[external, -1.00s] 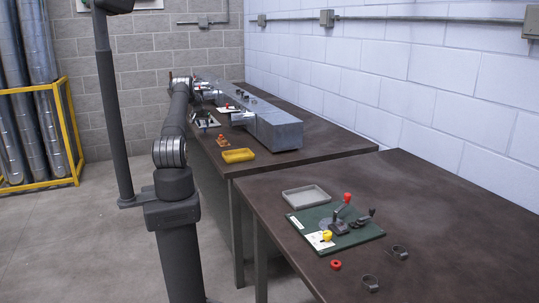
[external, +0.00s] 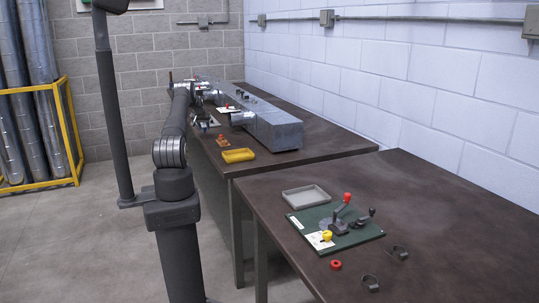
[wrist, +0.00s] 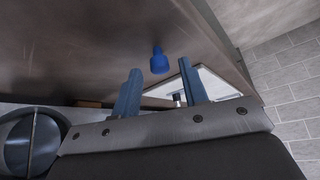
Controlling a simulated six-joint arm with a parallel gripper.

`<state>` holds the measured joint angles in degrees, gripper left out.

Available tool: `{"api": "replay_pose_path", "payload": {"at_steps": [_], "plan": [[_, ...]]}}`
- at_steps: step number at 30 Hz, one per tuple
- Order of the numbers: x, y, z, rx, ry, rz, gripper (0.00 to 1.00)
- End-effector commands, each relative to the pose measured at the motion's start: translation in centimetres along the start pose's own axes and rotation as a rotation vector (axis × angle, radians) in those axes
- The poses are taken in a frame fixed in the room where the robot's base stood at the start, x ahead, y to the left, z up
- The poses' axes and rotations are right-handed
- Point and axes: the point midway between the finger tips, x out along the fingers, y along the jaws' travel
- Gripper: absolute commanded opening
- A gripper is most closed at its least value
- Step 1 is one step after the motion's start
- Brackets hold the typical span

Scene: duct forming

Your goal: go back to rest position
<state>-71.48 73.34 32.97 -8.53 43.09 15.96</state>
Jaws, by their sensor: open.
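My gripper (wrist: 160,65) shows in the wrist view with its two blue-grey fingers apart and nothing held between them. A blue knob-shaped piece (wrist: 159,61) appears between and beyond the fingertips, apart from them, against the brown table top (wrist: 90,45). A pale plate (wrist: 217,86) with a small metal fitting lies behind the right finger. In the external view my arm reaches away along the left side of the far table, and its gripper is too small and covered to make out.
A long grey metal duct (external: 275,130) lies on the far table. The near table holds a grey tray (external: 306,196), a green board with levers (external: 345,245) and a red ring (external: 336,265).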

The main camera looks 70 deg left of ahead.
Motion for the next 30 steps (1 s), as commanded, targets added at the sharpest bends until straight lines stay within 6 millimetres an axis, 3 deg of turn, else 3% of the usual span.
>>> {"api": "replay_pose_path", "payload": {"at_steps": [24,30], "plan": [[-11.6,0.0,0.0,-0.001,0.001,-0.001,0.4],[-7.7,0.0,0.1,0.0,-0.002,0.001,0.4]]}}
